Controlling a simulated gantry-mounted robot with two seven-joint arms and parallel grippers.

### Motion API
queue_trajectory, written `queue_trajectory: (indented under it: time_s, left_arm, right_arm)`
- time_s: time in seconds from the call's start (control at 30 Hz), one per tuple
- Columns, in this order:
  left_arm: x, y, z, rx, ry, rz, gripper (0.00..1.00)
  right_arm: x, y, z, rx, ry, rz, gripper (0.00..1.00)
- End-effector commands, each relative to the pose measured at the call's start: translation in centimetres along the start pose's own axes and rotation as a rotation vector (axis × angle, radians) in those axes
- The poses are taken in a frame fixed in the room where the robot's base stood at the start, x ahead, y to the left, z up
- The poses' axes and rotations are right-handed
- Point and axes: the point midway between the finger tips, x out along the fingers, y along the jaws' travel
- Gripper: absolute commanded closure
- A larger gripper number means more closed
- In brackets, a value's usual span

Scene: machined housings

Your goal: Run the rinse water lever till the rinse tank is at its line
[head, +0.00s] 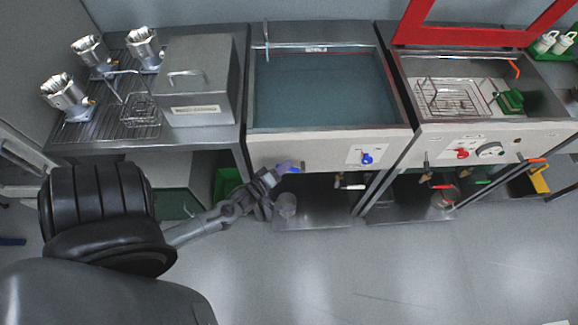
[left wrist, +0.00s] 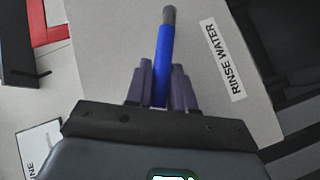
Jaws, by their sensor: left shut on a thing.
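The rinse water lever, a blue rod with a grey tip, stands between the two purple fingers of my left gripper in the left wrist view (left wrist: 164,55). A RINSE WATER label (left wrist: 222,60) is on the pale panel beside it. In the head view my left gripper (head: 287,167) is at the front panel of the rinse tank (head: 330,142), shut on the lever, which is mostly hidden by the fingers. The tank holds blue-grey water (head: 320,90). A thin reddish line runs along its back wall, close above the water; the exact gap is hard to tell. My right gripper is out of view.
A blue knob (head: 367,159) is on the same panel to the right. Further right is a tank with a wire basket (head: 450,96), a red knob (head: 462,154) and a raised red frame (head: 480,25). A steel box (head: 198,80) stands on the left bench.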

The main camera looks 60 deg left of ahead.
Motion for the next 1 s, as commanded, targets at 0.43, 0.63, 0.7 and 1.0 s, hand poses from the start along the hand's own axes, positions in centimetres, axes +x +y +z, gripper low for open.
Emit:
queue_trajectory:
  time_s: [0.43,0.63,0.7,1.0]
  left_arm:
    - [0.1,0.0,0.1,-0.001,0.000,0.002,0.57]
    - [0.0,0.0,0.1,-0.001,0.000,0.001,0.57]
    - [-0.3,0.0,0.1,-0.002,-0.001,0.001,0.57]
    - [-4.2,0.0,0.1,-0.003,-0.002,-0.002,0.57]
  right_arm:
    - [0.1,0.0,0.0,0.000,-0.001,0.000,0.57]
    - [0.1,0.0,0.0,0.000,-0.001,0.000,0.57]
    - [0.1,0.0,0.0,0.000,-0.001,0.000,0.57]
    - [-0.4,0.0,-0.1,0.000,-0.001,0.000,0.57]
